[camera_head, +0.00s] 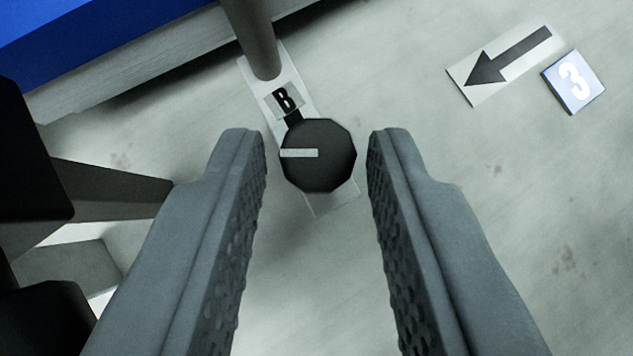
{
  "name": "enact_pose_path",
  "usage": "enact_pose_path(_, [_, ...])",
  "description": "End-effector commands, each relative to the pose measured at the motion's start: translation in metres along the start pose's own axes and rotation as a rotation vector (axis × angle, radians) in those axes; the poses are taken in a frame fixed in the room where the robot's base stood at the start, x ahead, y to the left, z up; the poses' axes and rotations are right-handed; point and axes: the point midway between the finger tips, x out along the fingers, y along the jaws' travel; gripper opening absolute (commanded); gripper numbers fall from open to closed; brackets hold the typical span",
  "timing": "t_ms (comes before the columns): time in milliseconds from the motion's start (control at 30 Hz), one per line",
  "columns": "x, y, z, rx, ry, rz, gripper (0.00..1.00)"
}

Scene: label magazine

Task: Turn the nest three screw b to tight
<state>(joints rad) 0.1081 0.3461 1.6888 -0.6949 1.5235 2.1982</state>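The screw b of nest three is a dark, many-sided knob (318,172) near the upper middle of the view. A light line on its top runs from its centre toward the left. It sits on a pale strip beside a tag with a black letter B (284,99). A blue tag with a white 3 (573,82) lies at the upper right. My gripper (316,158) is open. Its two fingertips are on either side of the knob, with a gap on each side, and neither appears to touch it. How deep the fingertips are relative to the knob I cannot tell.
A grey post (252,40) rises from the strip just beyond the B tag. A blue block (90,25) with a grey edge is at the upper left. Dark bars (110,188) stand at the left. A black arrow label (505,65) lies at the upper right. The surface to the right is mostly clear.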

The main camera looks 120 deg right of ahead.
Motion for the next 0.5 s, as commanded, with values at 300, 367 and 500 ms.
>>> enact_pose_path(300, [-0.0004, -0.0004, -0.0002, 0.0, 0.0, -0.001, 0.43])
enact_pose_path(367, [-0.0005, -0.0005, -0.0002, 0.0, 0.0, -0.002, 0.43])
enact_pose_path(500, [-0.0006, -0.0006, -0.0002, 0.0, -0.001, -0.002, 0.43])
